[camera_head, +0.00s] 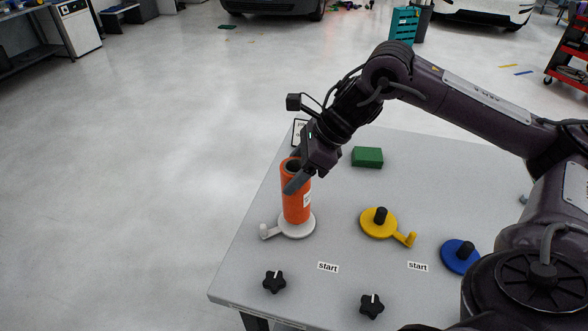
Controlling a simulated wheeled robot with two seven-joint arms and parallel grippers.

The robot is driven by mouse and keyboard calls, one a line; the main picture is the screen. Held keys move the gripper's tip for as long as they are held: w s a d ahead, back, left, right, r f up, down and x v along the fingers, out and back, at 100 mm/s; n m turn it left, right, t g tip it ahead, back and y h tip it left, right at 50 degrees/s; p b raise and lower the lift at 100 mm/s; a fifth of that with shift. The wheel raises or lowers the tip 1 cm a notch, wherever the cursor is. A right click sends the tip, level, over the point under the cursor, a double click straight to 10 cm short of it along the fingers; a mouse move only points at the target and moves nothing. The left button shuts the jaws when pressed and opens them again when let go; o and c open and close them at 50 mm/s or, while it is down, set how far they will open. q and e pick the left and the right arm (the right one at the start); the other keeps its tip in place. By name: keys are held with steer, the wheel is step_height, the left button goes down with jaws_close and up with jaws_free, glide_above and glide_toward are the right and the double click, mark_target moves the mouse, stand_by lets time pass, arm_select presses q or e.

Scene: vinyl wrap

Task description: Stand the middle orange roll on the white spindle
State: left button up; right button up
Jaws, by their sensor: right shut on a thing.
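An orange roll (294,207) stands upright over the white spindle (298,231) at the table's left side. The roll hides the spindle's post, and its lower end appears to meet the white disc; I cannot tell if it rests fully on it. My right gripper (296,175) is at the roll's upper end, with its fingers shut on the roll's rim. The roll's hollow top shows between the fingers. My left gripper is not in view.
A yellow spindle (372,228) and a blue spindle (454,262) stand empty to the right. A green block (367,157) lies farther back. Two black knobs (274,282) (371,305) sit near the front edge of the grey table (330,235). My right arm spans the table's right side.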

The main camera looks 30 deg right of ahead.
steer(key=shift+f+b, duration=0.75)
steer(key=shift+f, duration=0.2)
steer(key=o, duration=1.6)
steer(key=v, duration=0.7)
steer(key=shift+s+d+r+b, duration=0.1)
steer(key=shift+d+r+b, duration=0.05)
steer(key=shift+r+b, duration=0.2)
